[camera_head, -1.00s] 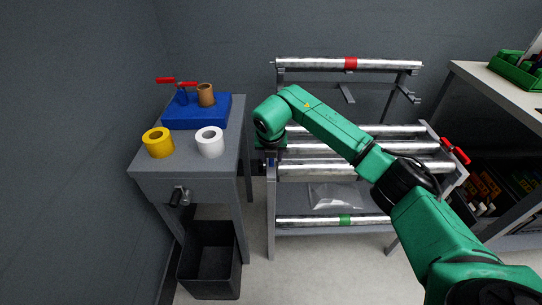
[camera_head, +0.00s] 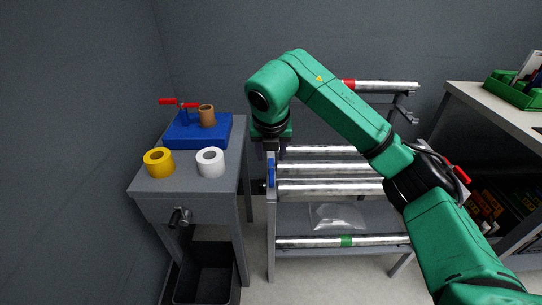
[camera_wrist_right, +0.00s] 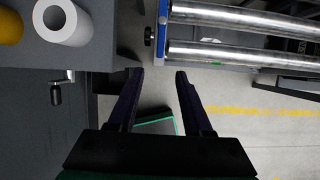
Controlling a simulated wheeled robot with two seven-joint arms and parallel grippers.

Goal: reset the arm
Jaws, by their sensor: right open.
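My right arm reaches in from the lower right in the head view. Its right gripper (camera_head: 272,150) points down beside the left end of the roller rack (camera_head: 283,215). In the right wrist view the gripper's two dark fingers (camera_wrist_right: 160,85) are apart with nothing between them. Below the gap I see floor and a dark, green-edged shape that I cannot identify. The left gripper is not in view.
A grey stand (camera_head: 205,195) at left holds a yellow roll (camera_head: 158,170), a white roll (camera_head: 210,170) and a blue base (camera_head: 185,138) with a brown roll (camera_head: 207,117). A dark bin (camera_head: 200,285) sits below. A bench (camera_head: 465,95) stands at right.

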